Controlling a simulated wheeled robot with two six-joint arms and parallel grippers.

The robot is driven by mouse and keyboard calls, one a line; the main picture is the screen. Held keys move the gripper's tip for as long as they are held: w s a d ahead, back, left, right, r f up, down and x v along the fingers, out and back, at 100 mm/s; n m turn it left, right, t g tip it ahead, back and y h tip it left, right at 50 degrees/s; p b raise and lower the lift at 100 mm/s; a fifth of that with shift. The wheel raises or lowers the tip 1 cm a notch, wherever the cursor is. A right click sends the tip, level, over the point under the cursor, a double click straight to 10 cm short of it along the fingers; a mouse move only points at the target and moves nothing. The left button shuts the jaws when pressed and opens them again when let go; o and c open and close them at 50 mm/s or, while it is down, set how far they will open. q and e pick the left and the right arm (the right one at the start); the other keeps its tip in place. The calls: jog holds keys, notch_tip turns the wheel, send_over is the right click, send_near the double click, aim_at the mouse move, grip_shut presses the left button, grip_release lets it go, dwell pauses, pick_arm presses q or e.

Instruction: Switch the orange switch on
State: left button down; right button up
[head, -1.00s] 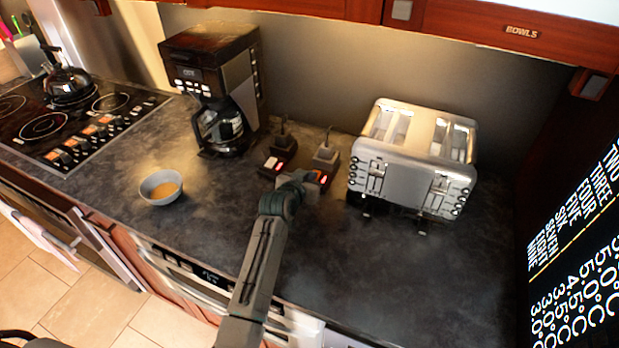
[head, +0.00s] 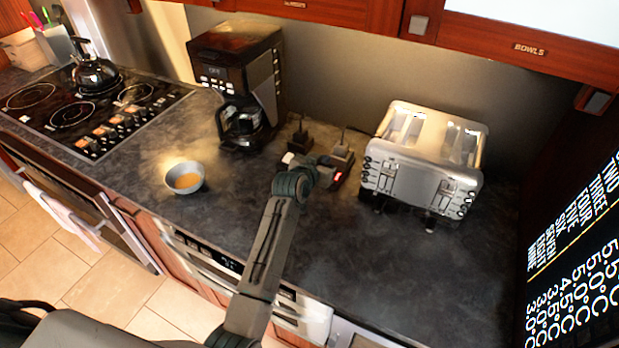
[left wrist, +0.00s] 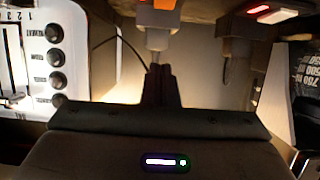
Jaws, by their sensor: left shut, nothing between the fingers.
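The orange switch (left wrist: 165,4) shows at the top edge of the left wrist view, on a dark block with a grey plug (left wrist: 158,38). In the head view my gripper hides the orange switch. Only the block's glowing red light (head: 338,177) shows there, just right of the gripper. My left gripper (head: 326,161) is over the switch block, shut and empty. Its closed fingers (left wrist: 161,72) show in the left wrist view, below the plug in the picture. I cannot tell whether they touch the block. My right gripper is not in view.
A second block has a white switch (left wrist: 272,14) and a red light, left of the gripper in the head view. A coffee maker (head: 235,75) stands behind left, a toaster (head: 425,165) close right. A bowl (head: 185,178) sits left. The front counter is clear.

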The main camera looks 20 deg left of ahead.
pick_arm(q)
jog(key=s+a+b, duration=0.1)
jog(key=s+b, duration=0.2)
jog(key=s, duration=0.6)
jog(key=shift+a+r, duration=0.15)
jog(key=shift+a, duration=0.2)
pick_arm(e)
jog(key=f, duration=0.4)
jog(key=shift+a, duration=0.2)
pick_arm(q)
jog(key=shift+s, duration=0.1)
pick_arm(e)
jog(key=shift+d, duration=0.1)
